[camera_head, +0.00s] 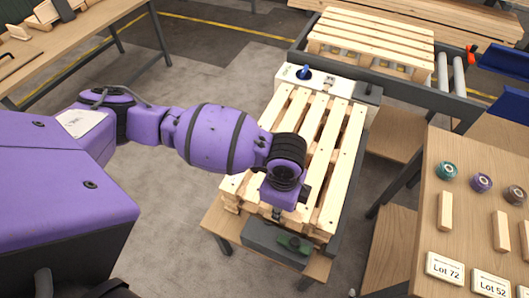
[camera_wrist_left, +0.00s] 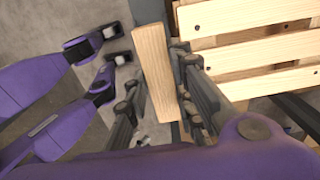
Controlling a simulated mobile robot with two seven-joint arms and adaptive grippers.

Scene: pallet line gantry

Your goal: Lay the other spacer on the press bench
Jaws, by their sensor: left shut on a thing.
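My left gripper (camera_head: 278,212) hangs over the near end of the slatted wooden pallet (camera_head: 330,160) on the press bench (camera_head: 270,238), whose dark grey near edge shows. In the left wrist view the gripper (camera_wrist_left: 160,95) is shut on a pale wooden spacer (camera_wrist_left: 155,70), a plain rectangular block between the dark fingers. The slats (camera_wrist_left: 245,50) lie to the right of the spacer there. In the head view the gripper hides the spacer, and I cannot tell whether it touches anything.
A white panel with a blue knob (camera_head: 304,72) stands at the bench's far end. A side table (camera_head: 430,180) at right holds wooden blocks (camera_head: 445,211), round pieces (camera_head: 481,182) and lot cards (camera_head: 445,268). Another pallet (camera_head: 370,35) rests by rollers behind. A green piece (camera_head: 293,243) is near the bench edge.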

